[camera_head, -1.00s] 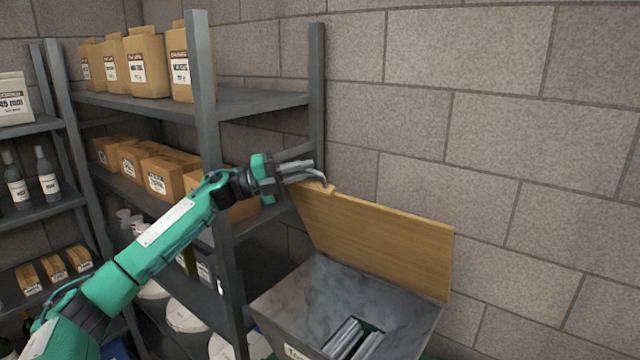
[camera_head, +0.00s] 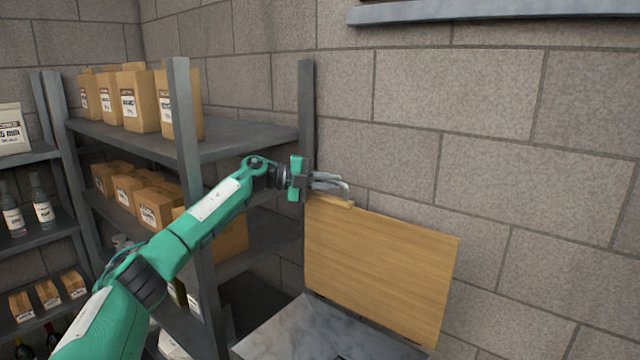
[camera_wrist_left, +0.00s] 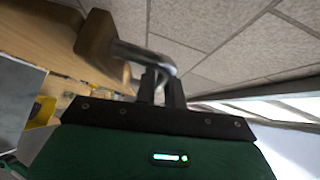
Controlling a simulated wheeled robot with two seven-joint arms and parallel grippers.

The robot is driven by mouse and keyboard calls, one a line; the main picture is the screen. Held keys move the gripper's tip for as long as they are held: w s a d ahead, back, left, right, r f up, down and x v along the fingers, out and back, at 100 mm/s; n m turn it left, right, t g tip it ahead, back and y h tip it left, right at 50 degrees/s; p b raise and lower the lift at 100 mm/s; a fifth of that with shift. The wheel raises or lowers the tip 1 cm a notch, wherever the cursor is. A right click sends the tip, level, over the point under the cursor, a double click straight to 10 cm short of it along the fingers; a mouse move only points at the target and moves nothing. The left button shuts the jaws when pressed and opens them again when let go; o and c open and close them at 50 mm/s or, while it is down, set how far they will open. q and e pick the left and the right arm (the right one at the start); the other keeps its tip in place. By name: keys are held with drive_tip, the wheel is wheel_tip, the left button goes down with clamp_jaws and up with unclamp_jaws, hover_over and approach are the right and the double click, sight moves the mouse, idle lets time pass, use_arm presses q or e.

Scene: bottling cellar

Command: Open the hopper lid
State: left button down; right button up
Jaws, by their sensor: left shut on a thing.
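The hopper lid (camera_head: 380,265) is a flat wooden panel that stands raised at the back of the grey hopper (camera_head: 290,335), close to the block wall. Only the hopper's top part shows at the bottom of the head view. My left gripper (camera_head: 345,190) is at the lid's upper left corner, shut on the lid's handle. In the left wrist view the metal handle (camera_wrist_left: 140,52) runs from a wooden block (camera_wrist_left: 97,38) on the lid into the jaws. My right gripper is not in view.
A grey shelf rack (camera_head: 240,140) with cardboard boxes (camera_head: 137,98) stands left of the hopper, close behind my left arm. The block wall (camera_head: 480,130) is right behind the lid. A ledge (camera_head: 480,12) juts out at the top right.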

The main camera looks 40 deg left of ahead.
use_arm(q)
drive_tip(key=shift+w+d+f, duration=0.1)
drive_tip(key=shift+w+f, duration=0.05)
drive_tip(key=shift+w, duration=0.95)
drive_tip(key=c, duration=1.8)
unclamp_jaws()
drive_tip(key=shift+o, duration=0.2)
